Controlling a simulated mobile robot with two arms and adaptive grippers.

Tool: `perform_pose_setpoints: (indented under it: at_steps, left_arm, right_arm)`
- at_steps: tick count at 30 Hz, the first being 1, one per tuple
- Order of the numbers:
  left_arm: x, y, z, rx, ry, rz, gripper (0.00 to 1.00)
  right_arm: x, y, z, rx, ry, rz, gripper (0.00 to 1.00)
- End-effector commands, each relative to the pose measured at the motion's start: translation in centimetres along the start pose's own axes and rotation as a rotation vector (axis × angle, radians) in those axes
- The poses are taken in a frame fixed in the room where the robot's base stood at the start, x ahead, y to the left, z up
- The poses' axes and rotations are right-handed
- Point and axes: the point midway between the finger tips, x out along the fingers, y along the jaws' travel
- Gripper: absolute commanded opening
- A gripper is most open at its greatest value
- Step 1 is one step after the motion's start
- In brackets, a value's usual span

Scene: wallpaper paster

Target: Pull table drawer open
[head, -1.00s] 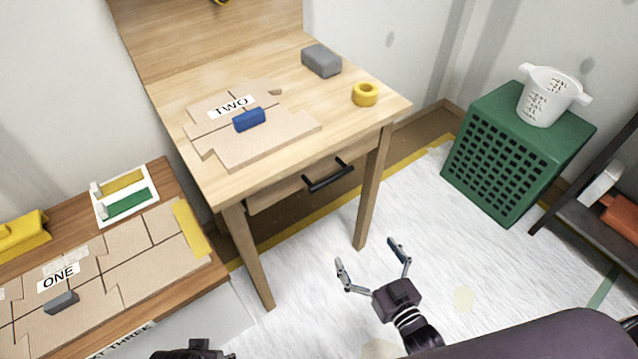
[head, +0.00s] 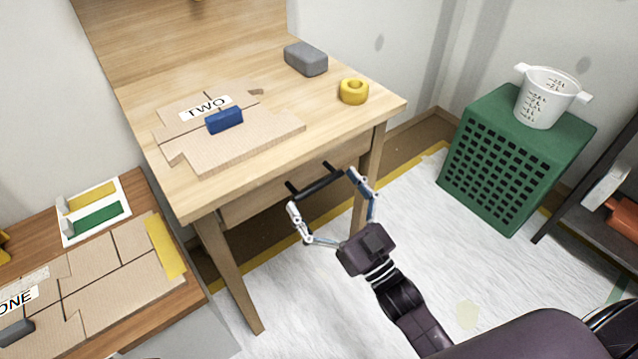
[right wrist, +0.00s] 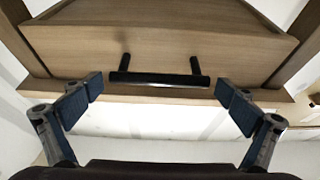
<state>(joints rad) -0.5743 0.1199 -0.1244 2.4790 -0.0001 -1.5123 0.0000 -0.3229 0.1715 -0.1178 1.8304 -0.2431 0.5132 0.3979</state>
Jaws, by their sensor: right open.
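The wooden table (head: 350,124) has a drawer (head: 262,193) under its top, with a black bar handle (head: 318,186) on the front. The drawer front (right wrist: 160,50) and the handle (right wrist: 158,79) also show in the right wrist view. My right gripper (head: 330,198) is open in front of the drawer. Its fingers are spread to the two sides of the handle, and in the right wrist view the handle lies between and just beyond the fingertips (right wrist: 165,95). I cannot tell whether they touch it. The drawer looks shut or nearly so. My left gripper is not in view.
On the table are cardboard pieces (head: 240,146), a blue block (head: 224,120), a yellow tape roll (head: 354,91) and a grey block (head: 305,58). A lower bench (head: 180,302) stands at left. A green crate (head: 510,165) with a white measuring cup (head: 546,97) stands at right.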

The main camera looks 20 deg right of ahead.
Motion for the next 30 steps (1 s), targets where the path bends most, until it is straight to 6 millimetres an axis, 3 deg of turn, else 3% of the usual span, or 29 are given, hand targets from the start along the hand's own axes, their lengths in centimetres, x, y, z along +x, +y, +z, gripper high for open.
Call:
perform_pose_setpoints:
  at_steps: [4, 12, 27, 30]
  left_arm:
    - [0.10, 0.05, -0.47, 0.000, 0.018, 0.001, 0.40]
    - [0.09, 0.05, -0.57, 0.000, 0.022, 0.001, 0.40]
    - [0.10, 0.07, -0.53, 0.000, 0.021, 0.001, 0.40]
    - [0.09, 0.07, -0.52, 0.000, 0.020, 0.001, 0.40]
  right_arm:
    - [1.01, 0.01, 0.05, 0.000, -0.001, 0.000, 1.00]
    - [1.14, 0.01, 0.06, 0.000, -0.002, 0.000, 1.00]
    - [1.12, 0.00, 0.05, 0.000, -0.002, 0.000, 0.45]
    - [1.12, -0.01, 0.05, 0.000, -0.002, 0.000, 0.43]
